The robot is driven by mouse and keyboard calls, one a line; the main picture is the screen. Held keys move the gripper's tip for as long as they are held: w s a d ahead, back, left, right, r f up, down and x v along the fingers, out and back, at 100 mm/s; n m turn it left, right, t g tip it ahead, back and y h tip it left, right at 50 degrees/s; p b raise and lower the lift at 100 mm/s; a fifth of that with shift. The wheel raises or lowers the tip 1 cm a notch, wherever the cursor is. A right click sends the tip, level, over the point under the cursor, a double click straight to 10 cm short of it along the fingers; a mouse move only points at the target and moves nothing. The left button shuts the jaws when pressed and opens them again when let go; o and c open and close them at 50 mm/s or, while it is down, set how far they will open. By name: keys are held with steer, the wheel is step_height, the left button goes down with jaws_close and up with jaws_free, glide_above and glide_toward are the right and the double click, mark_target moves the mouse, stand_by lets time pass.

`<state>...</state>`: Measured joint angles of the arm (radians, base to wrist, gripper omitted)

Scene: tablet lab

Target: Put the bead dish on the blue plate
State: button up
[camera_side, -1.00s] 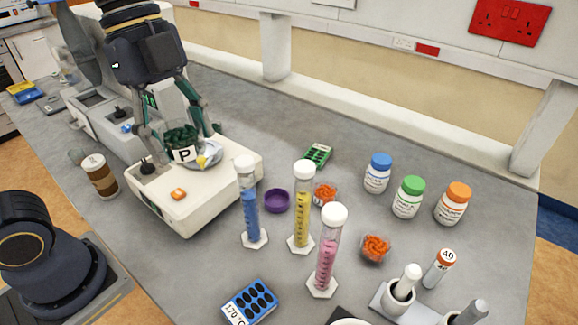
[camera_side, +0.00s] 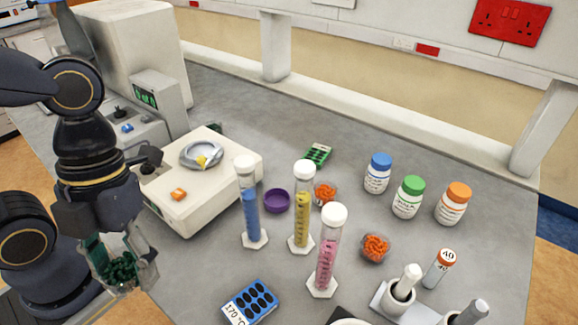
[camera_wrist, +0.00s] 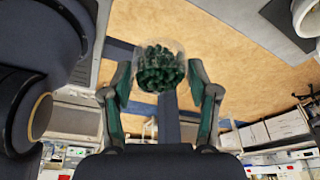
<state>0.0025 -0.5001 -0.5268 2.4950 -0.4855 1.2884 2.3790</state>
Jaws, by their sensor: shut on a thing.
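The bead dish (camera_side: 122,272), a small clear cup filled with dark green beads, is in my gripper (camera_side: 119,262) at the lower left of the side view. My gripper is shut on it, and it hangs over or near the bench's front left edge. In the wrist view, the dish (camera_wrist: 160,72) sits between the two fingers of my gripper (camera_wrist: 162,90), with floor behind it. A grey-blue plate (camera_side: 190,158) lies on top of the white instrument, with a small yellow and white piece on it. I cannot tell whether it is the task's blue plate.

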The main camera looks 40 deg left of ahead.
steer(key=shift+w+d+f, duration=0.1)
steer(key=shift+w+f, duration=0.05)
steer(key=shift+f, duration=0.45)
steer(key=shift+w+d+f, duration=0.1)
steer(key=shift+f, duration=0.5)
steer(key=w+d+f, duration=0.4)
steer(key=w+d, duration=0.1)
steer(key=w, duration=0.2)
glide_above(248, 309)
steer(key=f, duration=0.5)
steer(key=shift+w+a+f, duration=0.15)
steer(key=shift+w+f, duration=0.2)
steer(key=shift+f, duration=1.55)
steer(key=shift+f, duration=0.1)
steer(key=o, duration=1.2)
